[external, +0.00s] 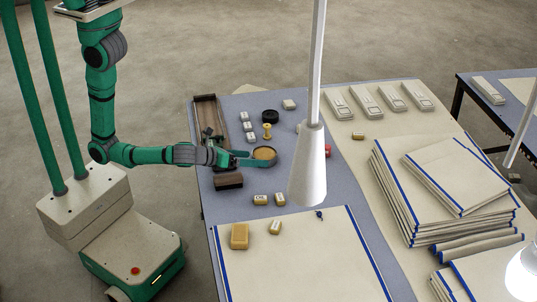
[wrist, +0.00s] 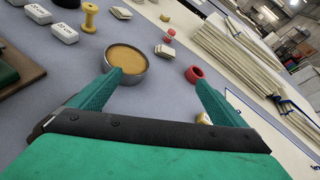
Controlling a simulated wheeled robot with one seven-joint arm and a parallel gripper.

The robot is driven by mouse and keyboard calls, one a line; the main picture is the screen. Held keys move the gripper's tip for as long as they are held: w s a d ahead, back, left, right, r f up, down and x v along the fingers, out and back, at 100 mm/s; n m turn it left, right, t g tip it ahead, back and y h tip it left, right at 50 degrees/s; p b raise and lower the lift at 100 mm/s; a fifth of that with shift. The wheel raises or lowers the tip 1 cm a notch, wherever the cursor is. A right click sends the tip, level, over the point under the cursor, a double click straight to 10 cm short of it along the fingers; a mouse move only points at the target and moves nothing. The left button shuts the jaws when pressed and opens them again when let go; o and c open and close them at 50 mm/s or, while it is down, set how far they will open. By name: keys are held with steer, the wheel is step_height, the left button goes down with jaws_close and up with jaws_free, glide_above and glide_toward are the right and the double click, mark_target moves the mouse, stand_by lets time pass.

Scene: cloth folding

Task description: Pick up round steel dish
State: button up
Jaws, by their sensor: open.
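The round steel dish (wrist: 126,75) has a grey metal wall and tan-yellow contents. It stands upright on the blue-grey table mat, and shows in the external view (external: 264,154) at the end of my gripper (external: 256,159). In the wrist view my gripper (wrist: 158,80) is open, with nothing held between its fingers. The dish lies just beyond the left fingertip, which overlaps its lower edge in the picture. I cannot tell whether they touch. The gap between the fingers is right of the dish's middle.
A yellow spool (wrist: 89,16), white labelled blocks (wrist: 63,33) and a black round item (external: 270,116) stand near the dish. A red ring (wrist: 194,74) lies to the right. A brown wooden tray (external: 207,105) and folded cloth stacks (external: 440,185) flank the area. A white lamp (external: 309,165) hangs nearby.

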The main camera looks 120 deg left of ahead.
steer(key=m+g, duration=0.2)
glide_toward(266, 153)
steer(key=shift+s+d+f+y, duration=0.15)
steer(key=shift+s+d+y, duration=0.15)
steer(key=shift+d, duration=0.35)
steer(key=shift+a+f, duration=0.1)
steer(key=shift+a, duration=0.1)
steer(key=x, duration=1)
steer(key=shift+w+a, duration=0.1)
steer(key=shift+w, duration=0.05)
steer(key=c, duration=1.6)
